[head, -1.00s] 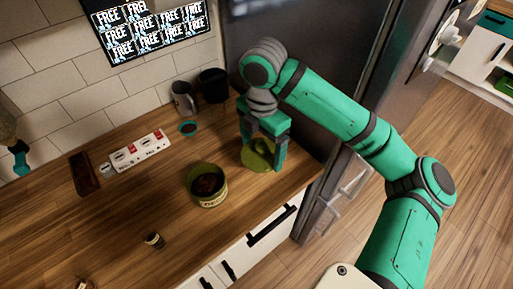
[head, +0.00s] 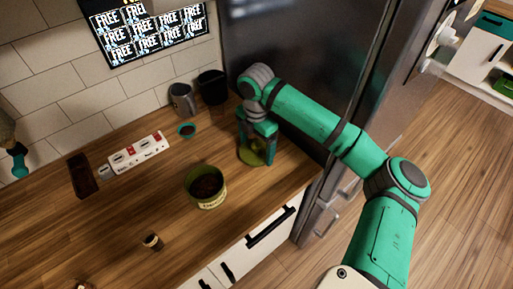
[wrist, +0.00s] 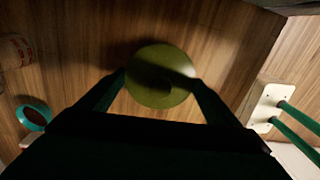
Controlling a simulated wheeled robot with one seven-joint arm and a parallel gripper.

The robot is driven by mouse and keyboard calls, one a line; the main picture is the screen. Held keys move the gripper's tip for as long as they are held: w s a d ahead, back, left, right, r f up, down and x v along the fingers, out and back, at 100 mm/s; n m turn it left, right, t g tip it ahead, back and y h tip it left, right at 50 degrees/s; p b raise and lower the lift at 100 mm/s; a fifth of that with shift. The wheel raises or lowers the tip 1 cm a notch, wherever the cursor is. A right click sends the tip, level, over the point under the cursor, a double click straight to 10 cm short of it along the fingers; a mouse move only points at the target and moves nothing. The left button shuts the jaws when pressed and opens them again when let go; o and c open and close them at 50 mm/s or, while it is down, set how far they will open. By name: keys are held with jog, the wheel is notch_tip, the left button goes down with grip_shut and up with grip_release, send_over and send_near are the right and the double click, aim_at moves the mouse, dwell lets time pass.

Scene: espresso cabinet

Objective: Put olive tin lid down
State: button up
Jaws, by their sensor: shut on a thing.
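The olive tin lid (head: 248,157) is a round olive-green disc at the right end of the wooden counter, partly hidden by my gripper in the head view. My gripper (head: 256,152) points down and is shut on the lid. In the wrist view the lid (wrist: 160,72) sits between the two fingertips (wrist: 160,80), with a shadow over its middle. It is at or just above the counter top; I cannot tell whether it touches. The open olive tin (head: 207,187), with dark contents, stands upright left of the gripper.
A grey mug (head: 183,99) and a black cup (head: 212,87) stand at the wall behind. The fridge (head: 290,60) is close on the right.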

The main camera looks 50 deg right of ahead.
aim_at(255, 144)
jog(key=shift+f, duration=0.2)
jog(key=shift+w+f, duration=0.15)
jog(key=shift+f, duration=0.05)
jog(key=o, duration=0.9)
notch_tip(255, 144, up, 12)
jog(key=shift+r, duration=0.2)
jog(key=shift+w+a, duration=0.1)
